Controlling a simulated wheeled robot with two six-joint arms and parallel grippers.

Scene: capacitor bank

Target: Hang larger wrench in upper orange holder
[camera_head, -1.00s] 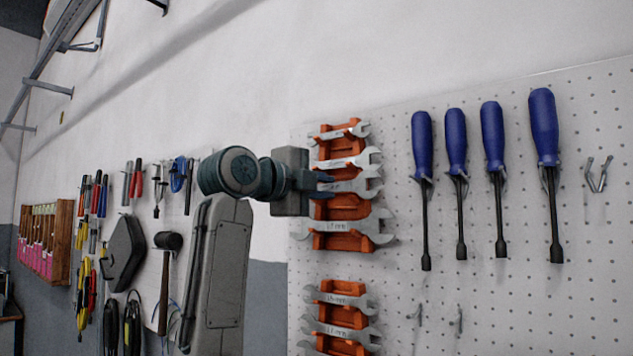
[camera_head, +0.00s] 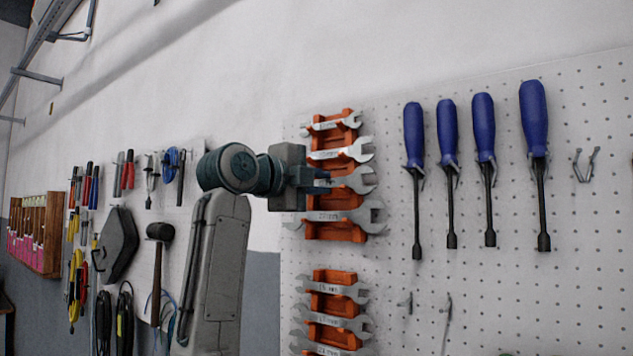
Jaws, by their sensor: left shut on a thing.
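The upper orange holder (camera_head: 337,231) is fixed on the pegboard and carries several wrenches one above another. My left gripper (camera_head: 322,181) is at the holder's third row, shut on a wrench (camera_head: 355,181) whose open jaw points right. That wrench lies level in line with the holder's slots; whether it rests fully in its slot is hidden by the gripper. Smaller wrenches (camera_head: 345,151) sit above it, and a larger wrench (camera_head: 350,215) sits in the row below. My right gripper is not in view.
A lower orange holder (camera_head: 329,306) with several wrenches is below. Blue-handled screwdrivers (camera_head: 447,130) hang to the right, near an empty hook (camera_head: 586,165). A hammer (camera_head: 158,250) and other tools hang at the left, behind my arm.

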